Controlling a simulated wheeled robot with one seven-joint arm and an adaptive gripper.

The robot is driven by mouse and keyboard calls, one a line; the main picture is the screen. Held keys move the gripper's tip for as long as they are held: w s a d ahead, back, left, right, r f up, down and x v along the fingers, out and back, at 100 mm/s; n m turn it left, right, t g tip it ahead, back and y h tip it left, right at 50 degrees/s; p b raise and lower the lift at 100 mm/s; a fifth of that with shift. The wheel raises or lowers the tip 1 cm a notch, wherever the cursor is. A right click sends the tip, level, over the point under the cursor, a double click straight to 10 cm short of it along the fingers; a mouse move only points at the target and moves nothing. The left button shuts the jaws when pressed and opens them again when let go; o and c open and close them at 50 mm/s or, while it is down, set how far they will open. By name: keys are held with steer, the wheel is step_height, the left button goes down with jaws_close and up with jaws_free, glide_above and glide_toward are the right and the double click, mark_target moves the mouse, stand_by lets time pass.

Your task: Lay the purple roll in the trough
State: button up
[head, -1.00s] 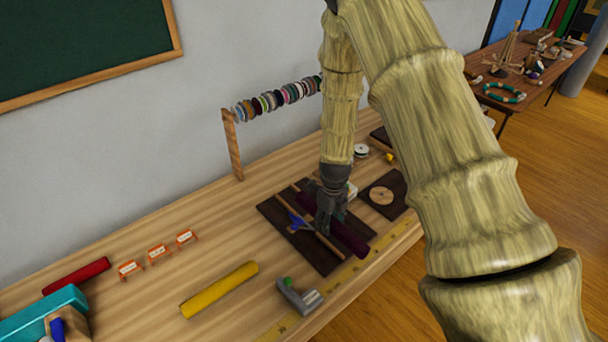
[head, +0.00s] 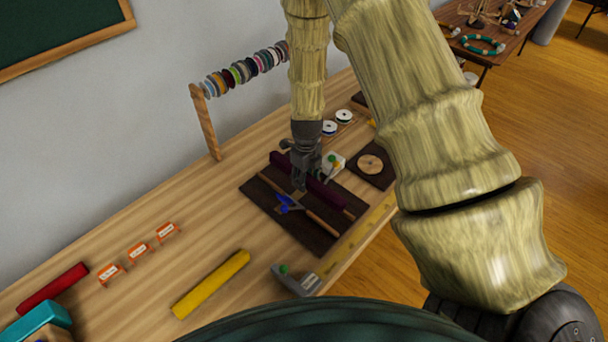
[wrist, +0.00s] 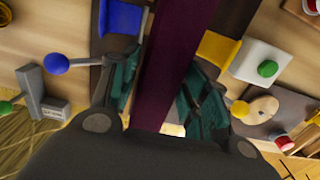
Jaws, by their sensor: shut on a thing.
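The purple roll (head: 328,194) is long and dark, over the dark board (head: 262,193) on the workbench. A light wooden rail (head: 322,222) runs along the board, roughly parallel to the roll and to its left. The trough seems to be on this board, largely hidden by the roll and gripper. My gripper (head: 300,186) points down and is shut around the roll's middle. In the wrist view the roll (wrist: 172,65) runs between the teal finger pads. I cannot tell whether the roll touches the board. A blue clamp-like piece (head: 288,203) sits at the rail.
A yellow roll (head: 211,284) and a red roll (head: 53,288) lie at left with small orange-and-white stands (head: 138,255). A grey tool (head: 295,280) is at the front edge. A spool rack (head: 207,122) stands behind. A disc board (head: 370,165) is at right.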

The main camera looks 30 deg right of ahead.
steer(key=w+f, duration=0.1)
steer(key=f+b, duration=0.1)
steer(key=f, duration=0.1)
steer(key=w+f, duration=0.1)
steer(key=shift+w+f, duration=0.2)
steer(key=shift+w, duration=0.15)
steer(key=shift+s+f+b, duration=0.4)
steer(key=shift+s+b, duration=0.3)
steer(key=shift+b, duration=0.15)
steer(key=shift+f, duration=0.25)
steer(key=shift+w+f+b, duration=0.2)
steer(key=shift+f+b, duration=0.05)
steer(key=shift+f, duration=0.3)
steer(key=shift+w+f+b, duration=0.2)
steer(key=shift+f, duration=0.3)
steer(key=shift+s+r, duration=0.1)
steer(key=shift+s, duration=0.15)
steer(key=shift+w, duration=0.1)
steer(key=o, duration=1.3)
